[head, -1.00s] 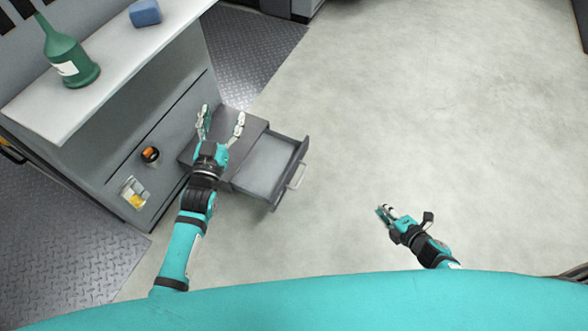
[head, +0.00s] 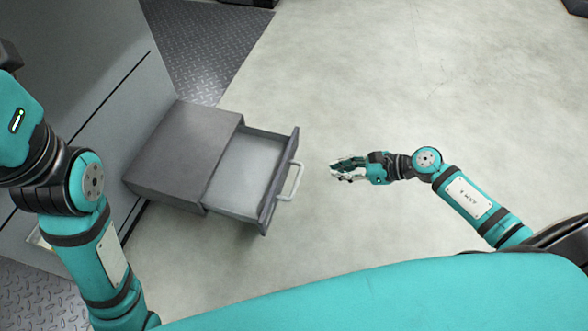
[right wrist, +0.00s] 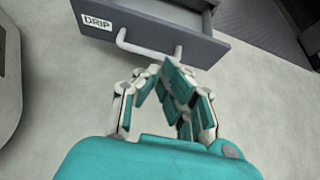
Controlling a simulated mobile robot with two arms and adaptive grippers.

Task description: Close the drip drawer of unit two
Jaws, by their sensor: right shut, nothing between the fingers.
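The drip drawer (head: 245,172) is pulled out to the right from its dark grey housing (head: 185,150), and its inside looks empty. Its front panel carries a pale handle (head: 291,182). My right gripper (head: 337,170) is shut and empty, to the right of the handle with a gap in the head view. In the right wrist view its fingers (right wrist: 165,80) point towards the drawer front. My left arm shows at the left edge; its gripper is out of the picture.
The grey unit wall (head: 75,100) stands on the left behind the housing. A dark tread-plate floor strip (head: 205,40) lies beyond it. The pale floor (head: 400,70) right of the drawer is clear.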

